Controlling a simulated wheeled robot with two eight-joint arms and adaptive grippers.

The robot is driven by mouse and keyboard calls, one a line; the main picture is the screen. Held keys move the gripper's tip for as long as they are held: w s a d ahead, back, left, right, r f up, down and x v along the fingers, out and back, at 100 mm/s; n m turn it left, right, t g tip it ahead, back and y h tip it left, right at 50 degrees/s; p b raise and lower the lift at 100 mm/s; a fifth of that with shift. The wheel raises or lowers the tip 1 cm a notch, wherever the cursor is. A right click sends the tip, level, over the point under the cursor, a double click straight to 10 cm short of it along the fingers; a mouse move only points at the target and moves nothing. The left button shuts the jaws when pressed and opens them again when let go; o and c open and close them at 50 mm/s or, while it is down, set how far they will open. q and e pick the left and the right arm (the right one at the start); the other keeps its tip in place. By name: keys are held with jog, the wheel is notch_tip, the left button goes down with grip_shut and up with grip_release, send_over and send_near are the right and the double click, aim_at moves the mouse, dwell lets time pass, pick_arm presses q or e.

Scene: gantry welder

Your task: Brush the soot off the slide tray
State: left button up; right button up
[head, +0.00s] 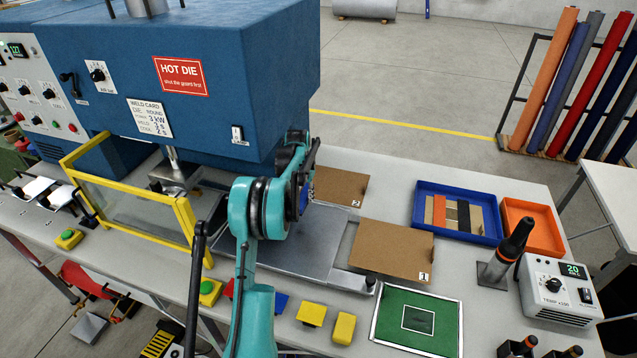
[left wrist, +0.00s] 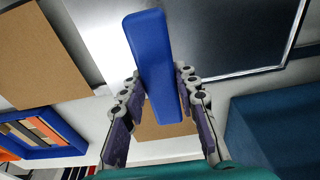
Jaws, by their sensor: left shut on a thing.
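The slide tray (head: 290,248) is a flat grey metal plate on the bench in front of the blue press. My left gripper (head: 304,188) is over the tray's far right part, partly hidden by my own arm in the head view. In the left wrist view, my left gripper (left wrist: 160,75) is shut on a long blue block, seemingly the brush (left wrist: 153,42). The brush's bristles are hidden. I cannot tell contact or make out soot clearly. My right gripper is not in view.
The blue press (head: 210,75) overhangs the tray's back, with a yellow-framed guard (head: 135,205) at left. Cardboard sheets (head: 392,248) lie right of the tray.

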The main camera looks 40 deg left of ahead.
pick_arm(q)
jog(key=shift+w+r, duration=0.15)
jog(key=shift+s+f+b, duration=0.25)
jog(key=shift+f+b, duration=0.05)
jog(key=shift+f, duration=0.4)
notch_tip(320, 180, down, 3)
jog(key=shift+w+f+b, duration=0.1)
jog(key=shift+f+b, duration=0.05)
jog(key=shift+b, duration=0.8)
